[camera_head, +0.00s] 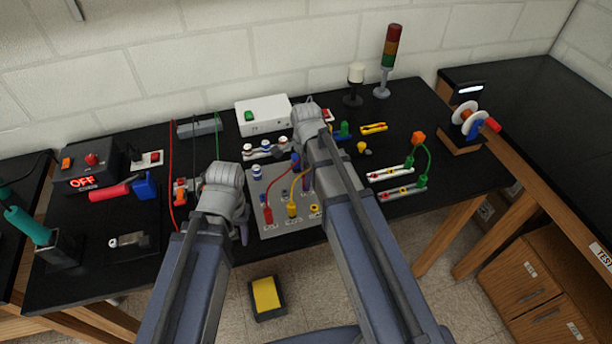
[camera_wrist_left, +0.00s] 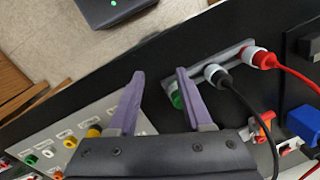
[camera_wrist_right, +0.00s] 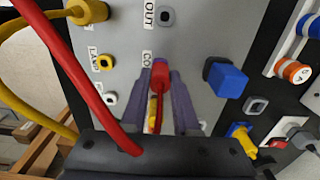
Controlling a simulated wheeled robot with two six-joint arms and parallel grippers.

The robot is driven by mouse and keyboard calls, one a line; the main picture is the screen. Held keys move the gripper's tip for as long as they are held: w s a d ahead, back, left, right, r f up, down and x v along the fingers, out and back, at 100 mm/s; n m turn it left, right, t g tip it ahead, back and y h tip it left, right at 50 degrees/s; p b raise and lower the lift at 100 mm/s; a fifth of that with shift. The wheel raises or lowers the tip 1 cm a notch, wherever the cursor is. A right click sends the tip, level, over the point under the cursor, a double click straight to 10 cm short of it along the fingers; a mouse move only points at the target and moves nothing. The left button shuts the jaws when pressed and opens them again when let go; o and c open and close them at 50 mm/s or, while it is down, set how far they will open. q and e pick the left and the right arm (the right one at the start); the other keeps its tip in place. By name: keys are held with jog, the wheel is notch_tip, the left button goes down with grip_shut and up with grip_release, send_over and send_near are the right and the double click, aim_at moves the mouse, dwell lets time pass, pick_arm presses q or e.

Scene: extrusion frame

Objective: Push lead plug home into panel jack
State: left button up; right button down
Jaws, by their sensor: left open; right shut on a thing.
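The grey jack panel (camera_head: 285,227) lies on the black table in front of me. My right gripper (camera_wrist_right: 162,85) is shut on a red lead plug (camera_wrist_right: 160,75), over the panel at a label that reads "CO". The plug's tip is hidden, so I cannot tell how deep it sits in a jack. The red lead (camera_wrist_right: 85,95) loops past the right wrist camera; in the head view, a red plug (camera_head: 268,215) stands at its other end on the panel. My left gripper (camera_wrist_left: 158,95) is open and empty above the table, beside the panel's left edge.
A yellow plug (camera_wrist_right: 88,10) and a blue plug (camera_wrist_right: 225,78) stand on the panel near the right gripper. A rail (camera_wrist_left: 225,65) with green, black and red plugs is near the left fingers. A white box (camera_head: 263,115) stands behind the panel.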

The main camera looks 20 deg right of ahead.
pick_arm(q)
jog(key=shift+f, duration=0.25)
pick_arm(e)
jog(key=shift+f, duration=0.25)
jog(key=c, duration=0.6)
grip_release()
pick_arm(q)
jog(key=shift+r, duration=0.15)
pick_arm(e)
jog(key=shift+r, duration=0.15)
notch_tip(320, 180, up, 8)
jog(key=p, duration=0.7)
jog(key=shift+f, duration=0.2)
pick_arm(q)
notch_tip(320, 180, up, 8)
jog(key=shift+f, duration=0.25)
pick_arm(e)
jog(key=shift+f, duration=0.1)
